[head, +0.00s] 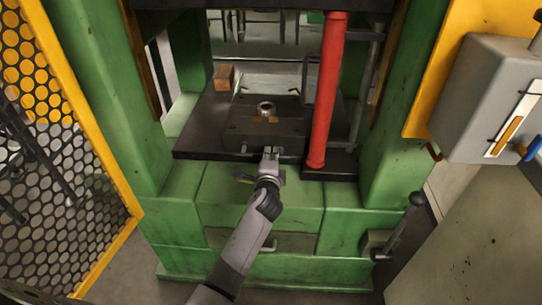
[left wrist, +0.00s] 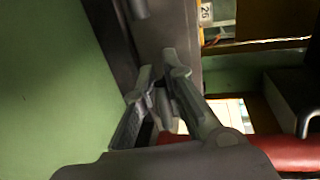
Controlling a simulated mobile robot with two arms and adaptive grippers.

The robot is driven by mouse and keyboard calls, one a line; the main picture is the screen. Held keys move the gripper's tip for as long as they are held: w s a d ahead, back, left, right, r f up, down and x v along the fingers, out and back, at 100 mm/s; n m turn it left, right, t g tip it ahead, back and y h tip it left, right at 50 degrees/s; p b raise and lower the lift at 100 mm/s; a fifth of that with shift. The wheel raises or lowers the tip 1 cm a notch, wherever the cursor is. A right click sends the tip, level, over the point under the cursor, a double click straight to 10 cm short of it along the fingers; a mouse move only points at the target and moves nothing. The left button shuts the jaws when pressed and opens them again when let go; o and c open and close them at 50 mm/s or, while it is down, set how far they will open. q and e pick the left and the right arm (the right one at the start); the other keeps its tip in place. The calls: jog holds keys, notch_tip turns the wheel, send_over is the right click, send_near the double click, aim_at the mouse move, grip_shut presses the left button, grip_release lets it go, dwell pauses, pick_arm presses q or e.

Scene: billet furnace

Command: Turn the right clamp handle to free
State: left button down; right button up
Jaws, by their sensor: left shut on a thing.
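The dark die block (head: 245,125) sits on the black press bed, with a metal ring (head: 265,108) on top. A small left clamp handle (head: 243,148) shows at the block's front edge. My left gripper (head: 270,152) is at the front edge to its right, shut on the right clamp handle, which its fingers mostly hide. In the left wrist view, the fingers of my left gripper (left wrist: 160,92) close around a small grey part (left wrist: 163,108), so the handle's angle is hard to tell. My right gripper is not in view.
A red post (head: 327,90) stands close right of the block. A wooden block (head: 224,77) lies at the bed's back left. Green press columns flank the bed. A yellow mesh guard (head: 75,170) is at left, a grey box (head: 485,85) at right.

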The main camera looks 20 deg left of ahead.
pick_arm(q)
jog(key=shift+s+d+f, duration=0.1)
jog(key=shift+d+f, duration=0.15)
jog(key=shift+d, duration=0.1)
jog(key=c, duration=1.8)
grip_release()
jog(key=shift+o, duration=1.1)
jog(key=shift+d+r, duration=0.1)
jog(key=shift+r, duration=0.05)
jog(key=v, duration=1.1)
jog(key=shift+s+r, duration=0.15)
jog(key=shift+s, duration=0.2)
jog(key=shift+o, duration=0.2)
